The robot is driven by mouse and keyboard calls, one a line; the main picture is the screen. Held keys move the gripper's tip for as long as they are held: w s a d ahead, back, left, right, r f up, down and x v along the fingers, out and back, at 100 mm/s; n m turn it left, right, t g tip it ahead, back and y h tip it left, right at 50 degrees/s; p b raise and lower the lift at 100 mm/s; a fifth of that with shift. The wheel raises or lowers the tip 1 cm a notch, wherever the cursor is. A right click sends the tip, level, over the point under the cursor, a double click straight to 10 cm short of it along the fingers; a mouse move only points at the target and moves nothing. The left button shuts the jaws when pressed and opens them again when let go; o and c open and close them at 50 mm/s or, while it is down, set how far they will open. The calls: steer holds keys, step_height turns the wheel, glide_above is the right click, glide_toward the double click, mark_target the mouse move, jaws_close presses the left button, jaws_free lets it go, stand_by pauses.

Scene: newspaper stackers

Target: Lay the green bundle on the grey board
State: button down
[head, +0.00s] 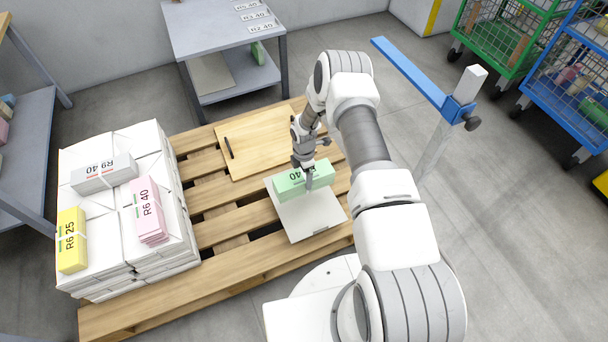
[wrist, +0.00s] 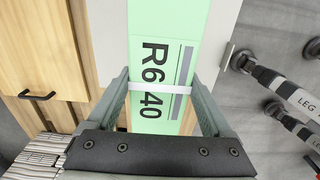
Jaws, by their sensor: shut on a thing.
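The green bundle (head: 290,184) is a long pale green block with a white band and a label, part of which reads "40". My gripper (head: 309,180) points down and is shut across its middle. The wrist view shows the green bundle (wrist: 165,25) between the two fingers of my gripper (wrist: 158,85), at the white band. The grey board (head: 312,222) is a flat, light square on the pallet, below and around the bundle. I cannot tell whether the bundle touches it. The bundle hides the board's far part.
The wooden pallet (head: 225,222) also bears a wooden panel with a dark handle (head: 262,135) and, at left, white paper stacks (head: 95,250) topped by grey, pink and yellow bundles. A blue-armed post (head: 410,72) stands at right. A grey table (head: 215,38) stands behind.

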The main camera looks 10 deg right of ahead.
steer(key=shift+w, duration=0.1)
step_height(320, 180, down, 5)
steer(key=b, duration=0.5)
steer(key=shift+f+b, duration=0.1)
steer(key=shift+b, duration=0.25)
steer(key=shift+f+b, duration=0.4)
steer(key=shift+f, duration=0.8)
steer(key=shift+f, duration=0.55)
jaws_free()
steer(key=shift+f, duration=0.15)
step_height(320, 180, up, 18)
steer(key=p, duration=0.6)
steer(key=shift+f, duration=0.2)
